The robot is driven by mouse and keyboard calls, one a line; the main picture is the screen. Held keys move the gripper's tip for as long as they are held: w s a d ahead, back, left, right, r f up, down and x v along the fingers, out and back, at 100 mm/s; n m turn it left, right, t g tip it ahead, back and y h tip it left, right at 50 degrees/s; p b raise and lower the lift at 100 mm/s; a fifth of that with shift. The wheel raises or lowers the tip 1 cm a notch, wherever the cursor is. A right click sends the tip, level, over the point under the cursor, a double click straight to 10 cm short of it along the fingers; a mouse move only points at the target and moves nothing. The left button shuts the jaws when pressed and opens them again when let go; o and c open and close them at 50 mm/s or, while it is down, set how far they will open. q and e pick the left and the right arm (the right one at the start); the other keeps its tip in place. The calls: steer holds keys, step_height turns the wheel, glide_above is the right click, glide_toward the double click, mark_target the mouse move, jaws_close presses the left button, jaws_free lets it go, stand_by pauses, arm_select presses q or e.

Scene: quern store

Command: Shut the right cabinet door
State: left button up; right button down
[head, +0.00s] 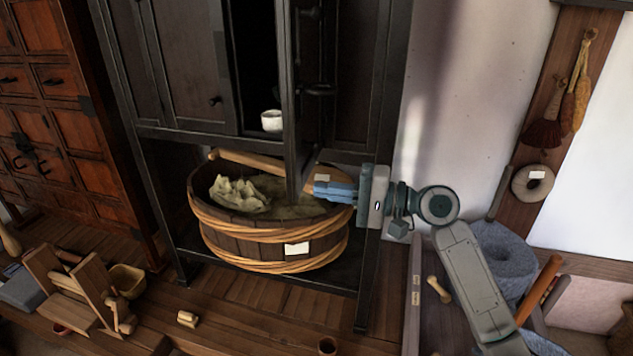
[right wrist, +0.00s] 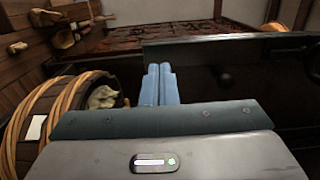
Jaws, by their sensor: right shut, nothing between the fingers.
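The dark wooden cabinet (head: 390,60) has its right door (head: 292,100) standing open, swung out toward me and seen nearly edge-on. The door's dark panel with a round knob also shows in the right wrist view (right wrist: 200,70). My right gripper (head: 318,188) is shut and empty, its blue fingers close to the door's lower free corner, on the right side of it. In the right wrist view the fingers (right wrist: 158,68) point at the panel; I cannot tell whether they touch it. The left door (head: 185,60) is closed. My left gripper is not in view.
A white cup (head: 271,120) stands inside the cabinet opening. A wooden tub (head: 225,240) with cloth sits on the lower shelf, just under the door. A grey stone quern (head: 500,250) is at right, a brown drawer chest (head: 60,130) at left.

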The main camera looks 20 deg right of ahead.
steer(key=shift+p+x, duration=0.45)
steer(key=shift+x, duration=0.8)
